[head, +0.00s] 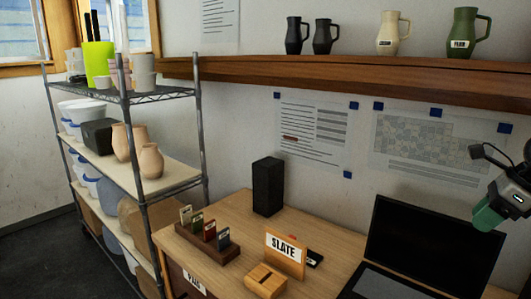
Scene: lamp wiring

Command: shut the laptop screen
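The black laptop (428,245) stands open on the wooden desk at the lower right. Its dark screen is raised and tilted back, and part of its keyboard base (385,284) shows at the bottom edge. My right gripper (487,215), grey with a teal part, comes in from the right edge. In the picture it is above and to the right of the screen's top edge; I see no clear contact. Its fingertips are not clear enough to tell open from shut. My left gripper is not in view.
A wall shelf (350,77) holds several mugs. A metal rack (170,178) stands left.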

